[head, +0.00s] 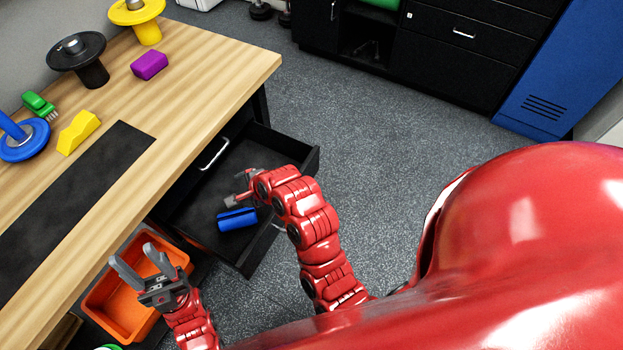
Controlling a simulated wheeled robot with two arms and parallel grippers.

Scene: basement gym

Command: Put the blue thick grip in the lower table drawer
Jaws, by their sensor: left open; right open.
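The blue thick grip (237,219) is inside the open drawer (300,152) under the wooden table, and seems to lie on its dark floor near the front. My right gripper (238,190) is open and just above the grip; I cannot tell whether a finger touches it. Part of the drawer is hidden behind my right arm. Above the open drawer, a closed drawer front with a silver handle (214,154) shows below the tabletop. My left gripper (135,262) is open and empty, over the orange bin.
The orange bin (100,298) stands low beside the open drawer. On the wooden table (205,70) are a purple block (149,65), a yellow block (78,132), a green brush (38,104) and several coloured stands. Grey floor to the right is clear up to black cabinets (460,60).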

